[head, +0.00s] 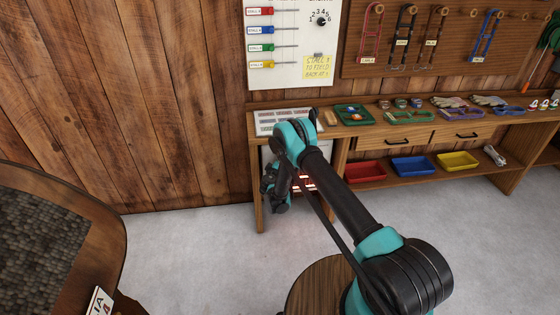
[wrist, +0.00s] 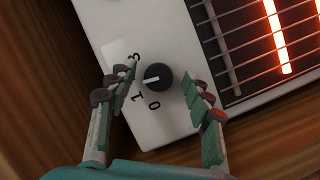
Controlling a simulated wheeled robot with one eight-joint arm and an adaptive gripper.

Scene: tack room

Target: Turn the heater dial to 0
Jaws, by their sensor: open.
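The heater (wrist: 178,128) is a white unit with glowing orange bars behind a wire grille. In the head view the heater (head: 267,153) stands under the bench, mostly hidden by my arm. Its round black dial (wrist: 160,70) has a white pointer mark facing left in the wrist view. The printed 0 and 1 show below and lower left of the dial, and what looks like a 3 at upper left. My finger may hide a number between. My gripper (wrist: 160,75) is open, with one finger either side of the dial and gaps visible. It shows small in the head view (head: 275,188).
The wooden bench (head: 341,157) above the heater holds trays and small items. A second numbered dial (head: 321,21) is on the white wall board. Red (head: 366,172), blue (head: 413,166) and yellow (head: 458,161) trays sit on the lower shelf. A round wooden top (head: 318,286) is near my arm.

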